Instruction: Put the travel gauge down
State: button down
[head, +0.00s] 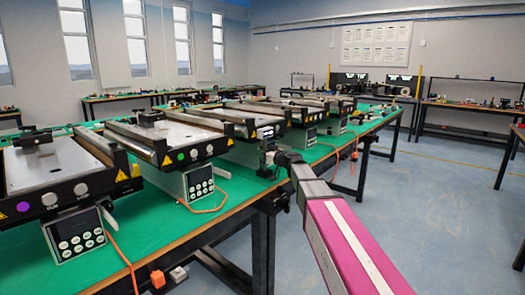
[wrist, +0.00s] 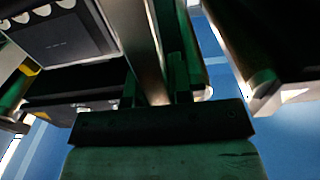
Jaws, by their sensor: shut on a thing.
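My gripper (head: 272,158) is at the end of my pink and grey arm, over the front edge of the green bench (head: 140,205). In the wrist view its two dark fingers (wrist: 158,88) are shut on a long grey metallic piece, which I take to be the travel gauge (wrist: 150,50). The gauge runs from between the fingers toward the top of the picture. In the head view the held piece is small and dark against the conveyors, and I cannot make out its shape. Whether it touches the bench I cannot tell.
Several mini conveyors stand in a row on the bench, the nearest with a purple dot (head: 23,206), another with a green dot (head: 181,157). Keypad boxes (head: 199,182) and orange cables (head: 122,255) lie along the front edge. Blue floor (head: 420,200) is open at right.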

jog(key=shift+f, duration=0.5)
dwell(0.3)
jog(key=c, duration=1.1)
grip_release()
jog(key=shift+f, duration=0.15)
jog(key=shift+o, duration=0.2)
jog(key=shift+r, duration=0.4)
jog(key=v, duration=1.2)
jog(key=shift+r, duration=0.3)
